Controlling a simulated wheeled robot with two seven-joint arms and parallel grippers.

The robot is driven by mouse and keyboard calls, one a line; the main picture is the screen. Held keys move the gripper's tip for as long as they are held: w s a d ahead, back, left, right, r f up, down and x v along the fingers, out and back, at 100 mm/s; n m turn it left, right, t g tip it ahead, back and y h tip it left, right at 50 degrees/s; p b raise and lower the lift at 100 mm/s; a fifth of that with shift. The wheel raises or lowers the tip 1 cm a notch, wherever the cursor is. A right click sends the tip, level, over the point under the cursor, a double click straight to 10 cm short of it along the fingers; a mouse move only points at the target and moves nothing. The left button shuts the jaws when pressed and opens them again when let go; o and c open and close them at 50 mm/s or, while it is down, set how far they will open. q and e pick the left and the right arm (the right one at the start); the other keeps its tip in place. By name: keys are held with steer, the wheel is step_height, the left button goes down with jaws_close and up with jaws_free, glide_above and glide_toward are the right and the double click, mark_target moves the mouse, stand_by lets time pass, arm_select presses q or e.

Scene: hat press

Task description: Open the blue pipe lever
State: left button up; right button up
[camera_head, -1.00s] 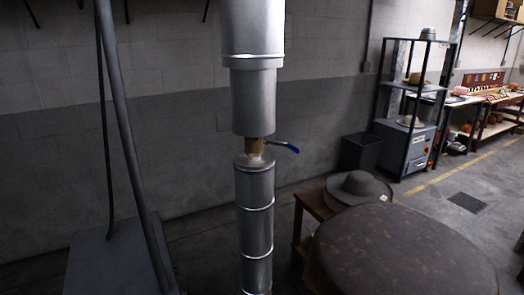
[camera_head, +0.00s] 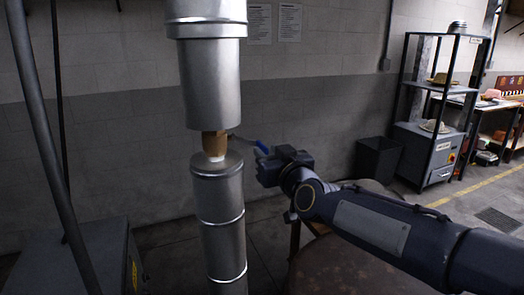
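The blue pipe lever (camera_head: 261,146) sticks out to the right from a brass-coloured valve (camera_head: 214,144) between two grey metal pipe sections. Its blue handle end is partly hidden by my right gripper. My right gripper (camera_head: 264,163) is dark and reaches in from the right, with its tips at or just below the blue end. I cannot tell whether it touches the lever or whether its fingers are apart. My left gripper is not in view.
The thick upper pipe (camera_head: 210,85) and the narrower lower pipe (camera_head: 219,225) stand left of my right gripper. A brown round tabletop (camera_head: 340,268) lies below my arm. A dark bin (camera_head: 378,160) and a shelf rack (camera_head: 424,150) stand at the right.

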mark_target(262, 144)
steer(key=shift+x, duration=2.1)
jaws_close()
